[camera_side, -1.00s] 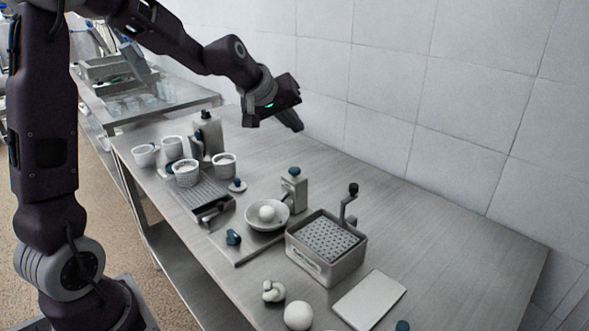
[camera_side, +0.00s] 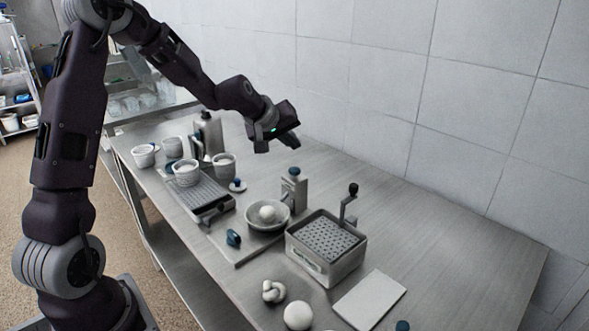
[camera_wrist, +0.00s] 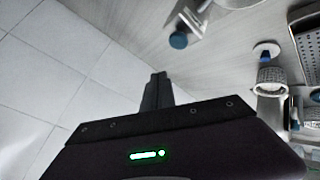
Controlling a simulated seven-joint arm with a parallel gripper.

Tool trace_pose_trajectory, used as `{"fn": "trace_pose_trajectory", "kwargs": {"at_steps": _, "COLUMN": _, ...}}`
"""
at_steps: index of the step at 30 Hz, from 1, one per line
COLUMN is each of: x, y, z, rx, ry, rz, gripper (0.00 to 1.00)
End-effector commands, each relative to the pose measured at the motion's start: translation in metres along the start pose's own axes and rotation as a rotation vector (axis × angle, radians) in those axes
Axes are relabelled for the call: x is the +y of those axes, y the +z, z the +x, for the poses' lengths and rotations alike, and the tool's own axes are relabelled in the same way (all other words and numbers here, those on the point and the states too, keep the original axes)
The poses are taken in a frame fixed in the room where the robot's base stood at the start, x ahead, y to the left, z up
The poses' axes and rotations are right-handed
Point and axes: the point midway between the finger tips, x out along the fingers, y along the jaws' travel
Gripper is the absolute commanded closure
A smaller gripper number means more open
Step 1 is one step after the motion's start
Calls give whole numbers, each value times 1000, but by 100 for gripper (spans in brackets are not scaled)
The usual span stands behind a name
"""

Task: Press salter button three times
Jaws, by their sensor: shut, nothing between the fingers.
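The salter (camera_side: 294,190) is a small grey post with a dark blue button (camera_side: 294,171) on top, standing behind the bowl in the side view. In the wrist view the blue button (camera_wrist: 178,40) shows at the upper middle, beyond my fingertips. My gripper (camera_side: 296,145) is shut and empty. It hangs in the air above the table, higher than the button and apart from it. The closed fingers (camera_wrist: 158,78) show in the wrist view.
A bowl (camera_side: 268,225) with a white ball stands in front of the salter. A perforated basket box (camera_side: 327,262) with a crank stands to its right. The table near the wall is clear.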

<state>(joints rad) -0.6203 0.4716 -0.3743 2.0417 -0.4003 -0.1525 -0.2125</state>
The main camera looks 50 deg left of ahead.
Motion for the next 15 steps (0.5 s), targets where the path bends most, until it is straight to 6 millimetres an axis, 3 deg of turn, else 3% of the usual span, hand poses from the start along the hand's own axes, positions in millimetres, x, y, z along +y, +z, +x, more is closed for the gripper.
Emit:
{"fn": "trace_pose_trajectory", "kwargs": {"at_steps": 6, "x": -15, "y": 14, "z": 20, "rx": -2, "ry": -1, "rz": -2, "gripper": 100}}
{"fn": "trace_pose_trajectory", "kwargs": {"at_steps": 15, "x": -20, "y": 21, "z": 28, "rx": 0, "ry": 2, "rz": 0, "gripper": 100}}
